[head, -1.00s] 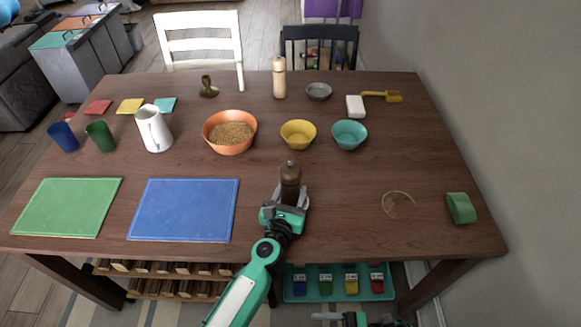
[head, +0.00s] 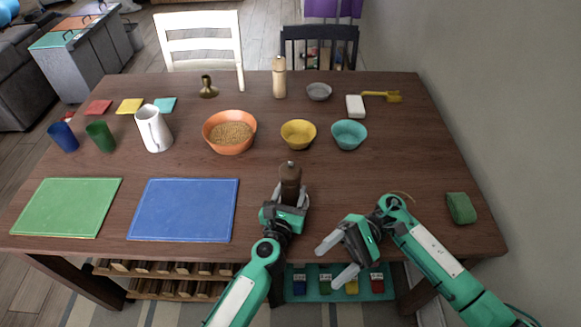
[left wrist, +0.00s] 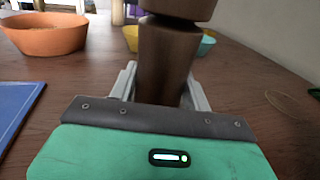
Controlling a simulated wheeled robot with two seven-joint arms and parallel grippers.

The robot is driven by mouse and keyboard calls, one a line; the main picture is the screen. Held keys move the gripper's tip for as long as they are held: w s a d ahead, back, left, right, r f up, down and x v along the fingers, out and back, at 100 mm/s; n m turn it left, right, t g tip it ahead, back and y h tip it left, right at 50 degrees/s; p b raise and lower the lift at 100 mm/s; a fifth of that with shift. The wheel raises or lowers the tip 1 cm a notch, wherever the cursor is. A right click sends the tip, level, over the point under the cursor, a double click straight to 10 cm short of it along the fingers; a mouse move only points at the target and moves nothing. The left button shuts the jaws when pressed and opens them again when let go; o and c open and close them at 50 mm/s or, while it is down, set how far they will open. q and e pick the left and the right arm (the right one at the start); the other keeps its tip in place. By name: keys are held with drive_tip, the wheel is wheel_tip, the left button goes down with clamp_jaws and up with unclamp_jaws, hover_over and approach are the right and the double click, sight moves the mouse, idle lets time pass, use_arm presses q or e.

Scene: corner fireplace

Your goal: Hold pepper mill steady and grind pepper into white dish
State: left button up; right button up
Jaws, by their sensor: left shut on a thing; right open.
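A dark brown wooden pepper mill (head: 290,180) stands upright near the table's front middle. My right gripper (head: 334,262) is open and empty, at the table's front edge, right of and nearer than the mill. A thin, pale round outline (head: 403,194), perhaps a shallow dish, lies at the right, mostly hidden by my right arm. I cannot identify a white dish with certainty.
Blue mat (head: 183,210) lies left of the mill. Orange bowl (head: 229,145), yellow bowl (head: 298,142) and teal bowl (head: 349,142) stand behind it. A pale tall mill (head: 279,78) and white block (head: 355,106) are farther back; a green object (head: 461,208) is at right.

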drive_tip(key=w+a+r+m+t+h, duration=0.2)
drive_tip(key=w+a+r+h, duration=0.1)
drive_tip(key=w, duration=0.3)
drive_tip(key=w+a+r+m+t+h, duration=0.1)
drive_tip(key=w+a+r+h, duration=0.15)
drive_tip(key=w, duration=0.35)
drive_tip(key=m+t+h, duration=0.5)
drive_tip(key=m+t, duration=0.1)
approach(291, 167)
drive_tip(key=x, duration=1)
drive_tip(key=shift+f, duration=0.3)
drive_tip(key=c, duration=1)
